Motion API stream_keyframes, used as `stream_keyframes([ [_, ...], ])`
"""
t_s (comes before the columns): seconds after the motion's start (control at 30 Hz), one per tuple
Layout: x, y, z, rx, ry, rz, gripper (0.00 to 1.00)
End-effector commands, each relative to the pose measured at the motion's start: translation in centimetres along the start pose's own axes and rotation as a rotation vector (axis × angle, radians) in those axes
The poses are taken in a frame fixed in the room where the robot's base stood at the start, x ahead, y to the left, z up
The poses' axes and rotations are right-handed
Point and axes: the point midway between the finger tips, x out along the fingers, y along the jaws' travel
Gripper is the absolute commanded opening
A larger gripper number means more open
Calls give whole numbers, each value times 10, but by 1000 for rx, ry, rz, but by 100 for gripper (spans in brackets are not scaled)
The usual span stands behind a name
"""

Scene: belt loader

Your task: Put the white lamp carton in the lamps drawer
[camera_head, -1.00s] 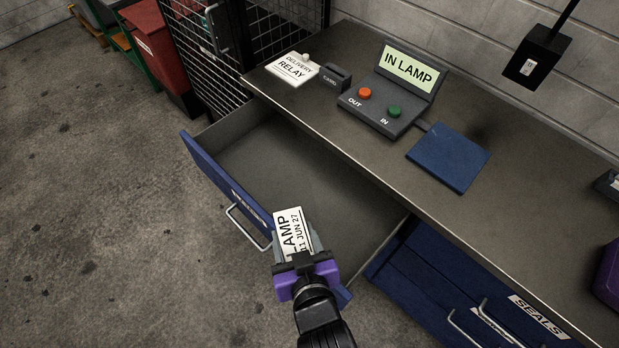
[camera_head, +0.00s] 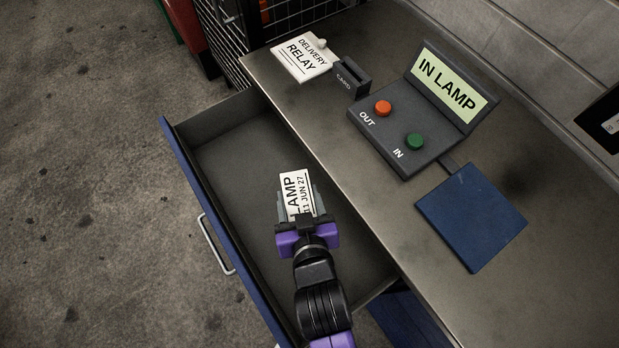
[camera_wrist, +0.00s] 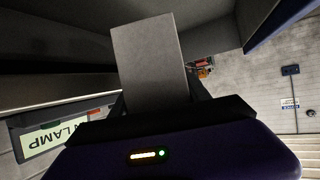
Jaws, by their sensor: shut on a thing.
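The white lamp carton (camera_head: 297,192), with a label reading "LAMP" and "11 JUN 27", is between the fingers of my gripper (camera_head: 298,208), which is shut on it. A plain grey-looking face of the carton (camera_wrist: 150,62) fills the middle of the wrist view. An open drawer with a blue front (camera_head: 187,190) and grey inside lies under the workbench, and the carton is over its interior. I cannot tell whether the carton touches the drawer floor. The drawer's label is not visible now. The rest of the drawer appears empty.
The bench top (camera_head: 370,205) borders the drawer on the right. On it are a "DELIVERY RELAY" card (camera_head: 301,60), a card slot (camera_head: 351,76), a console (camera_head: 405,125) reading "IN LAMP" with OUT and IN buttons, and a blue pad (camera_head: 471,217). A wire cage stands behind.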

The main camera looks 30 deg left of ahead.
Motion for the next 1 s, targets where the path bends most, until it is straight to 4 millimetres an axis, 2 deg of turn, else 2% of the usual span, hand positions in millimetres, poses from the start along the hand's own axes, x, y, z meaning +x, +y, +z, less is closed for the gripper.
stream_keyframes([
  [0.17, 8, -1, 18, -1, -2, -1, 1],
  [0.73, 66, 0, 134, 0, -1, 0, 1],
  [0.77, 72, 0, 121, -1, 6, -1, 1],
  [0.8, 79, -1, 117, -1, 6, -2, 1],
  [1.0, 100, 0, 109, 0, 3, -1, 1],
])
